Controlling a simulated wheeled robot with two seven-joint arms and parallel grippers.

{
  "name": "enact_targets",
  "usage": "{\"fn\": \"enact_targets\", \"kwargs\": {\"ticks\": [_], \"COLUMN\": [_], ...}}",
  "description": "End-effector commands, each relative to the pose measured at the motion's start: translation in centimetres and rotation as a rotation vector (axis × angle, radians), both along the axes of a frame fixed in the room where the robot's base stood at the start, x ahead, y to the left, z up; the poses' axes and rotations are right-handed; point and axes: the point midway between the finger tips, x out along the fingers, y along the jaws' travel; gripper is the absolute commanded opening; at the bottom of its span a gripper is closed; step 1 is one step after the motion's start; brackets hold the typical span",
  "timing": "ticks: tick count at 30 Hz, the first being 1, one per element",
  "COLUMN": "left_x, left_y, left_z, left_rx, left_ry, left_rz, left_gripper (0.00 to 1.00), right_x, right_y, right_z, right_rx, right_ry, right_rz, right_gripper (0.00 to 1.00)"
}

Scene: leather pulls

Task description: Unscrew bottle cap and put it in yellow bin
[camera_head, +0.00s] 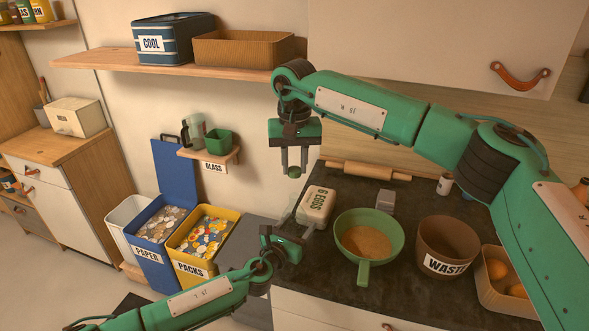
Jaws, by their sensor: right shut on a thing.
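My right gripper (294,165) points down above the counter's left end. It is shut on a small green cap (294,172), held between its fingertips. My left gripper (300,237) is lower, at the counter's left edge, beside the egg carton. A faint see-through shape, perhaps the bottle (291,213), shows just above it; its outline is unclear, and I cannot tell whether the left fingers hold it. The yellow bin (196,272), labelled PACKS, stands on the floor to the left of both grippers, open and full of colourful pieces.
A blue PAPER bin (150,268) with its lid raised stands left of the yellow bin. A small GLASS shelf (209,154) hangs above. The egg carton (316,206), green bowl (369,220) and brown WASTE pot (447,235) crowd the dark counter.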

Motion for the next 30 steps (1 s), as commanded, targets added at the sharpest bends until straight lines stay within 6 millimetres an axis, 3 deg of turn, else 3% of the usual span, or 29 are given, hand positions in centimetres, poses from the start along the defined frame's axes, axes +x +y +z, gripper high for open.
{"fn": "enact_targets", "kwargs": {"ticks": [2, 3, 6, 19, 30], "left_x": [0.0, 0.0, 0.0, -0.8, -6.6], "left_y": [0.0, 0.0, 0.0, 0.5, 3.8], "left_z": [0.0, 0.0, 0.0, -0.1, -0.3], "left_rx": [0.000, 0.000, 0.000, 0.000, 0.000], "left_ry": [0.001, 0.001, 0.001, 0.000, 0.002], "left_rz": [0.000, 0.000, 0.000, 0.000, 0.000], "left_gripper": [0.00, 0.66, 0.86, 0.86, 0.86], "right_x": [0.0, 0.0, 0.0, 0.0, 0.0], "right_y": [0.0, 0.0, 0.0, 0.0, 0.0], "right_z": [0.0, 0.0, 0.0, -0.1, -1.0], "right_rx": [0.000, 0.000, 0.000, 0.000, 0.000], "right_ry": [0.000, 0.000, 0.000, 0.000, 0.000], "right_rz": [0.000, 0.000, 0.000, 0.000, 0.000], "right_gripper": [0.00, 0.00, 0.00, 0.00, 0.00]}}
